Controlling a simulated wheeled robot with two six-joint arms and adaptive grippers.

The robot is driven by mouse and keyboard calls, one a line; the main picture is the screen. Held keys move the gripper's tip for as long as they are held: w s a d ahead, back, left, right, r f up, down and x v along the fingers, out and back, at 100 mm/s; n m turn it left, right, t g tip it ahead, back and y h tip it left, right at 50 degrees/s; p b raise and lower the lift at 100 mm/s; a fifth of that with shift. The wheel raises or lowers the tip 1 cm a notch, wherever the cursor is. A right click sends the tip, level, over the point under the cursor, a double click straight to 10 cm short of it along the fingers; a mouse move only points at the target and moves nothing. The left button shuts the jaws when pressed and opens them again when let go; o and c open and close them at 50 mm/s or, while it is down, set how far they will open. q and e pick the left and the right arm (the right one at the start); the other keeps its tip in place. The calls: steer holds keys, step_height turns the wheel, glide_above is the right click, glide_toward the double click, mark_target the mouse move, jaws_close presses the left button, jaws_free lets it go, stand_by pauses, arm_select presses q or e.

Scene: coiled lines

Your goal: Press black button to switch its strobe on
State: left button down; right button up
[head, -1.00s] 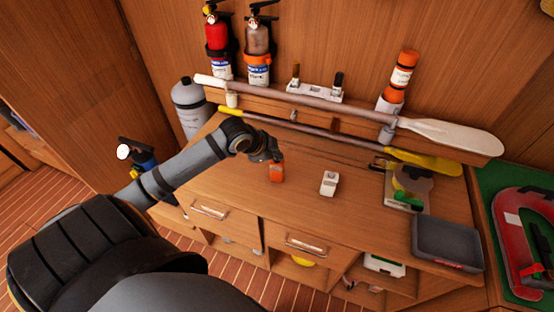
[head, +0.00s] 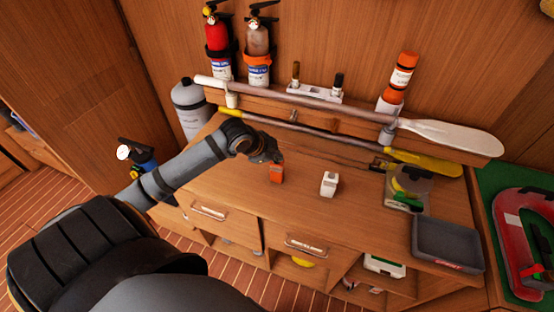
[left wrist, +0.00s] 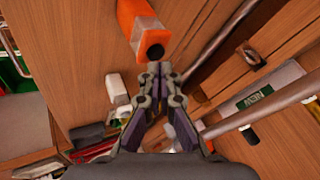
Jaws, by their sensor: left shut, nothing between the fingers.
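An orange strobe (head: 276,174) stands on the wooden counter (head: 300,217). In the left wrist view the orange strobe (left wrist: 137,22) shows a white band and a round black button (left wrist: 155,51) on its end. My left gripper (head: 278,158) is shut and empty, with its fingertips right at the button end of the strobe. In the left wrist view the fingertips (left wrist: 158,68) are just below the black button; I cannot tell whether they touch it. No light shows on the strobe. My right gripper is not in view.
A white device (head: 329,183) stands to the right of the orange strobe. Two paddles, one white (head: 450,134) and one yellow (head: 425,161), lie behind. A grey tray (head: 447,243) is at the right.

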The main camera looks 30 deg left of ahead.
mark_target(277, 165)
arm_select(q)
steer(key=shift+f, duration=0.4)
steer(key=shift+r+p, duration=0.5)
step_height(277, 165, up, 6)
steer(key=p, duration=0.5)
steer(key=shift+p, duration=0.4)
steer(key=shift+f, duration=0.1)
